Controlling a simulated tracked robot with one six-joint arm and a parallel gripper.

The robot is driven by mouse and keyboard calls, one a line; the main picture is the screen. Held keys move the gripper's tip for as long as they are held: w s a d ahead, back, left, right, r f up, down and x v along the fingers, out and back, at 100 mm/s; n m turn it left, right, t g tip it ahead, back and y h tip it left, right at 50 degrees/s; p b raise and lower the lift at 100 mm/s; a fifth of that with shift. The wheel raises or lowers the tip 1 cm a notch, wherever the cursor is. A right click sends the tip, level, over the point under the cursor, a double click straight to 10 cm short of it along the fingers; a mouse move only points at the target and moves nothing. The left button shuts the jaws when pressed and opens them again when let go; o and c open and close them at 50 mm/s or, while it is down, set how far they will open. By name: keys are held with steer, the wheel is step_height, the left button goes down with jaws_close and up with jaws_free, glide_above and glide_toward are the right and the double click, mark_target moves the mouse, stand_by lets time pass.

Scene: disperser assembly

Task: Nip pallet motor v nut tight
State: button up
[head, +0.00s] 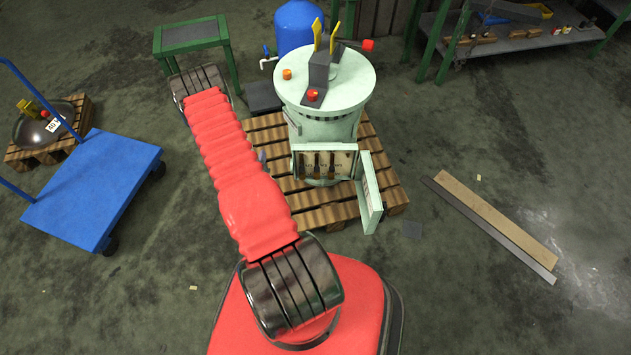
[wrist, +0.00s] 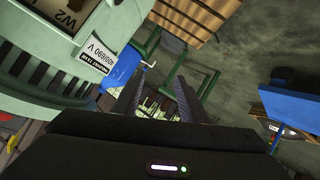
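The pale green motor (head: 325,128) stands upright on a wooden pallet (head: 395,185). Its terminal box (head: 325,163) is on the near side, with the lid (head: 369,195) hanging open to the right. In the wrist view, part of the box with the mark W2 (wrist: 72,18) shows at the upper left, above a 400/690 V label (wrist: 96,55). The V nut cannot be made out in either view. My gripper (wrist: 159,85) is open, with nothing seen between its fingers. It points past the motor, right of it in the wrist view. In the head view my gripper is hidden.
A blue drum (head: 297,25) and a green stand (head: 190,38) are behind the pallet. A blue trolley (head: 95,190) stands left, near a second pallet (head: 45,145) with a dark domed part. A shelf (head: 520,38) is at the back right.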

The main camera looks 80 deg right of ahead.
steer(key=s+a+f+g+h, duration=0.1)
steer(key=s+a+f+g, duration=0.1)
steer(key=s+f, duration=0.7)
steer(key=g+h, duration=0.2)
glide_toward(316, 178)
steer(key=v, duration=0.5)
steer(key=shift+s+d, duration=0.15)
steer(key=shift+s, duration=0.15)
steer(key=shift+d, duration=0.1)
steer(key=x, duration=1.3)
steer(key=shift+w+d+f, duration=0.15)
steer(key=shift+d+f, duration=0.1)
steer(key=shift+c, duration=0.5)
